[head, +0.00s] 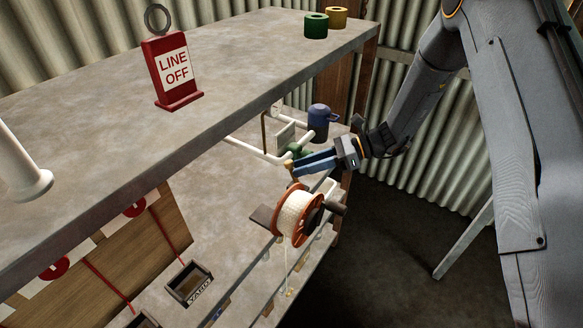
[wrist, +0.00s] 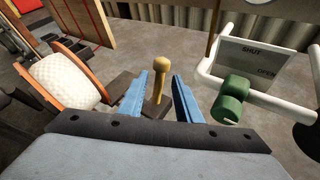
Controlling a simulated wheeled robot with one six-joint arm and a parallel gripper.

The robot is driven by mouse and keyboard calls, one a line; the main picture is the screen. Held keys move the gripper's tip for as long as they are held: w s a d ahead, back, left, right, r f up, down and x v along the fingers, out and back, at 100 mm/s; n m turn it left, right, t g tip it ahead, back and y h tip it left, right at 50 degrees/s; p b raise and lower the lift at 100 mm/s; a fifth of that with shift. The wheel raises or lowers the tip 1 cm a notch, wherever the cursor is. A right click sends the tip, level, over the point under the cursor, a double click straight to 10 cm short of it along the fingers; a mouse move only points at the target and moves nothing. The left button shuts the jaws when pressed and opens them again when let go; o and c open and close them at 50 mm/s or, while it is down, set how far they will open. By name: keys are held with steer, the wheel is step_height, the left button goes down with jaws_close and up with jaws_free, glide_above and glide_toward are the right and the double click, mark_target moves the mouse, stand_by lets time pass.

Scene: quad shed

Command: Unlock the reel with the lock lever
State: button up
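The reel (head: 296,214), orange-brown flanges wound with white line, sits on the lower shelf in the head view. It also shows at the left of the wrist view (wrist: 66,78). The lock lever (wrist: 160,78), a yellow-tan round-topped handle on a dark base, stands upright beside the reel. In the head view the lever (head: 289,165) is small and partly hidden. My gripper (wrist: 159,97) is open, its blue fingers to either side of the lever with gaps visible on both sides. I cannot tell how deep the lever reaches between them. My gripper also shows in the head view (head: 305,164).
A green valve handle (wrist: 230,100) on white pipe is close right of my gripper, before a SHUT/OPEN plate (wrist: 254,62). A blue container (head: 319,120) stands behind. The upper shelf (head: 240,70) overhangs, carrying a red LINE OFF sign (head: 173,72). A YARD box (head: 189,283) lies at front.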

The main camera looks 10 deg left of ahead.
mark_target(291, 168)
steer(key=shift+p+x, duration=0.6)
steer(key=shift+x, duration=1.4)
jaws_close()
